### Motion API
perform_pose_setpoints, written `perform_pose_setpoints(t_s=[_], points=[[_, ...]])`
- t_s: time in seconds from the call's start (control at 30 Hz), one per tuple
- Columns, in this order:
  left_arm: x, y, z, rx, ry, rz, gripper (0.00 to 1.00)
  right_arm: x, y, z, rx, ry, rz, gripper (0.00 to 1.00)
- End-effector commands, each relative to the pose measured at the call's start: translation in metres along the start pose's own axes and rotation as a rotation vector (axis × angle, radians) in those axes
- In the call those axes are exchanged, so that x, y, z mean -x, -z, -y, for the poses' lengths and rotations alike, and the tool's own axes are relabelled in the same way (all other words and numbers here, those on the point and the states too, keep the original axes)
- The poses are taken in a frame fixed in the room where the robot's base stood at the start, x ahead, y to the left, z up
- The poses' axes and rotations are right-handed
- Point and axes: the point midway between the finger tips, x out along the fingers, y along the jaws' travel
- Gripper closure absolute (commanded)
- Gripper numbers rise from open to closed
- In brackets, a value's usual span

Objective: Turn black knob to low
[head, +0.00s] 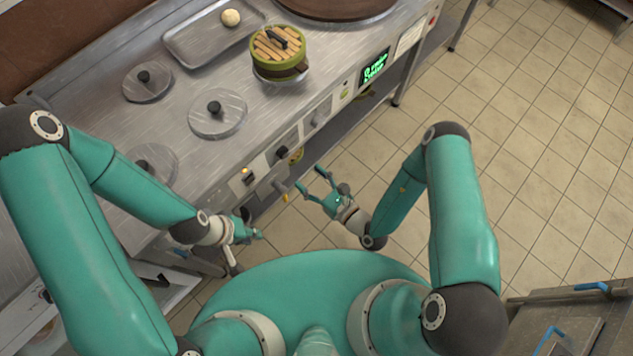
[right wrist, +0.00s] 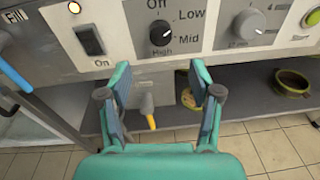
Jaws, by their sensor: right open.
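The black knob (right wrist: 160,29) is on the front panel in the right wrist view, with Off, Low, Mid and High printed around it. It also shows on the counter front in the head view (head: 281,152). Its exact setting is hard to tell. My right gripper (right wrist: 160,80) is open and empty, in front of and below the knob, apart from it. In the head view my right gripper (head: 309,179) faces the panel. My left gripper (head: 254,226) hangs near the counter front at the left; its fingers are too small to judge.
A black switch (right wrist: 90,40) labelled On and a lit orange lamp (right wrist: 74,7) are left of the knob; a grey dial (right wrist: 249,25) is right of it. A yellow-tipped valve (right wrist: 150,116) is below.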

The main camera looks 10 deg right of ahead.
Motion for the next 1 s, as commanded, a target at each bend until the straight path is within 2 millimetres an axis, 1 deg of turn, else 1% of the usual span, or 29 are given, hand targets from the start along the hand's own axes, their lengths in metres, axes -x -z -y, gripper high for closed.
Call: perform_pose_setpoints(t_s=[0.03,0.1,0.2,0.77,0.87,0.97,1.0], points=[[0.000,0.000,0.000,0.000,0.000,0.000,0.76,0.007,0.001,0.001,-0.002,0.004,-0.003,0.37],[0.000,0.000,0.000,0.000,0.000,0.000,0.76,0.013,0.001,0.001,-0.002,0.003,-0.003,0.37],[0.000,0.000,0.000,0.000,0.000,0.000,0.76,0.019,0.001,0.000,-0.001,0.001,-0.001,0.37],[-0.001,0.000,0.000,0.000,0.000,0.000,0.76,0.021,0.000,-0.001,0.000,-0.004,-0.001,0.37],[-0.001,0.000,0.000,0.000,0.000,0.000,0.76,0.020,-0.003,-0.009,-0.003,-0.049,0.001,0.37],[-0.001,0.000,0.000,0.000,0.000,0.000,0.76,0.021,-0.012,-0.032,-0.010,-0.181,0.003,0.37],[-0.001,0.000,0.000,0.000,0.000,0.000,0.76,0.023,-0.017,-0.047,-0.010,-0.263,0.001,0.37]])
